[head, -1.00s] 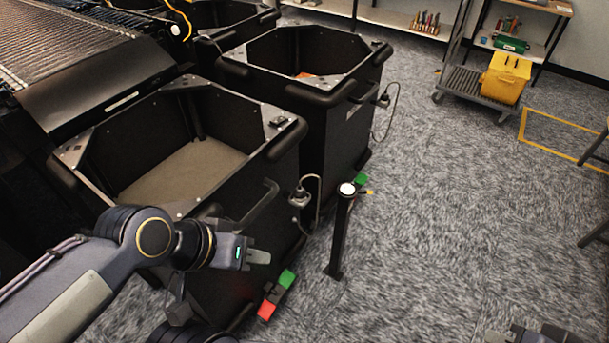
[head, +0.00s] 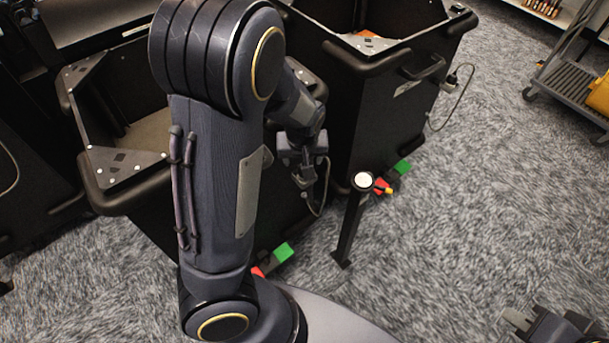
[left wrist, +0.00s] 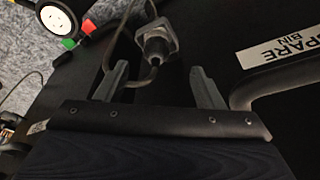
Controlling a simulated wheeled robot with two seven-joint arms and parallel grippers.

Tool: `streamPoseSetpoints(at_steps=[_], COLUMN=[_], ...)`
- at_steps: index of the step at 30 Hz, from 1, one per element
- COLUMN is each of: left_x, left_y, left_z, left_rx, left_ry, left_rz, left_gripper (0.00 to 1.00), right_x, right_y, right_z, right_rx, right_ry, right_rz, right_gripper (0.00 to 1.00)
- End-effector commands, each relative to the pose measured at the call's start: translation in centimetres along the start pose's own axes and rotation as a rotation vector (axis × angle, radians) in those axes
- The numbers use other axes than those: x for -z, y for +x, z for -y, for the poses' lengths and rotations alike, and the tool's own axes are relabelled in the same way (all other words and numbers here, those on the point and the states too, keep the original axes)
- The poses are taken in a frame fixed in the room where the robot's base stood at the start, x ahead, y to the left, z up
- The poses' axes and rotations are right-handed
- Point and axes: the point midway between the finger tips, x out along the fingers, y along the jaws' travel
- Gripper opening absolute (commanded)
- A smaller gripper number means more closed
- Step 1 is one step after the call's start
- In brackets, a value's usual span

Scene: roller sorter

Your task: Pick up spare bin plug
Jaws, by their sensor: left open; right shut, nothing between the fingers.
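The spare bin plug (left wrist: 157,45) is dark and blocky, with a cable looping down beside it. It sits at the bin wall between and beyond the open fingers of my left gripper (left wrist: 160,85), which do not touch it. The white SPARE BIN label (left wrist: 276,46) is to its right. In the head view my left gripper (head: 305,172) is at the right side of the near black bin (head: 128,165) and hides the plug; part of the cable (head: 326,186) shows. My right gripper (head: 552,328) is at the lower right corner, shut and empty.
A black post with a white round socket top (head: 363,181) stands right of the near bin; the socket also shows in the left wrist view (left wrist: 38,14). A second bin (head: 370,130) with its own plug (head: 452,80) stands behind. Carpet at right is open; a cart (head: 568,80) stands beyond.

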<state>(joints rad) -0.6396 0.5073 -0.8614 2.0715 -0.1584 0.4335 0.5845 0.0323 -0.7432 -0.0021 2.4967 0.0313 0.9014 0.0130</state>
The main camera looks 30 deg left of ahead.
Motion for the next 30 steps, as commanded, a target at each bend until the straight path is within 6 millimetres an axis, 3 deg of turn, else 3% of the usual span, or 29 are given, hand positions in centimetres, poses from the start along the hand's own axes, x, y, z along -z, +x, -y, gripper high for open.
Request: streamPoseSetpoints(at_steps=[18, 27, 30], left_x=[0.6, 0.7, 0.7], left_y=[7.6, 8.1, 8.1], left_z=[-0.4, -0.5, -0.5], left_rx=[0.018, 0.015, 0.015], left_ry=[0.000, 0.002, 0.002], left_rz=[-0.011, -0.013, -0.013], left_gripper=[0.62, 0.62, 0.52], right_x=[-0.9, -0.9, -0.9], right_y=[1.8, 1.8, 1.8], right_z=[-0.8, -0.8, -0.8], right_rx=[0.000, 0.000, 0.000], right_ry=[0.000, 0.000, 0.000], right_rz=[0.000, 0.000, 0.000], right_gripper=[0.00, 0.00, 0.00])
